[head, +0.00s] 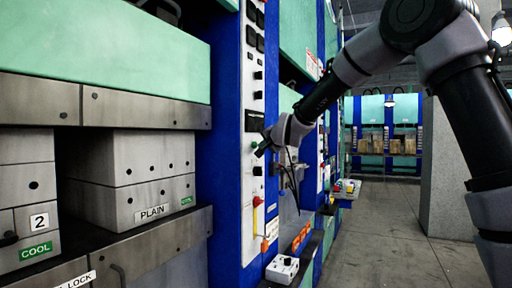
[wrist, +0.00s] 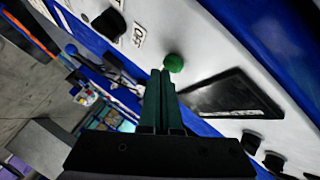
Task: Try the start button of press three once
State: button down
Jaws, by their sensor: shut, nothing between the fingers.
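A round green button (wrist: 173,62) stands out from a white control panel (wrist: 215,60) in the wrist view. It also shows in the head view as a small green spot (head: 254,145) on the panel of the blue column. My gripper (wrist: 161,73) is shut and empty, its dark green fingers pointing at the button. The fingertips are just short of or at the button's lower left edge; I cannot tell if they touch. In the head view my gripper (head: 264,149) is close to the panel. No press number is readable on this panel.
Black knobs (wrist: 250,142) and a dark rectangular display (wrist: 235,95) are near the button. A press at left holds blocks marked "2" (head: 39,221) and "PLAIN" (head: 152,212). A small white box (head: 282,269) is below the panel. The aisle floor (head: 385,240) is clear.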

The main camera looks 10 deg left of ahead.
jog(key=shift+w+a, duration=0.15)
jog(key=shift+a, duration=0.3)
dwell(0.4)
dwell(0.3)
jog(key=shift+s+d, duration=0.3)
jog(key=shift+d, duration=0.5)
jog(key=shift+s+d, duration=0.3)
jog(key=shift+d, duration=0.5)
jog(key=shift+s+d, duration=0.25)
jog(key=shift+d, duration=0.55)
jog(key=shift+s+d, duration=0.3)
jog(key=shift+d, duration=0.5)
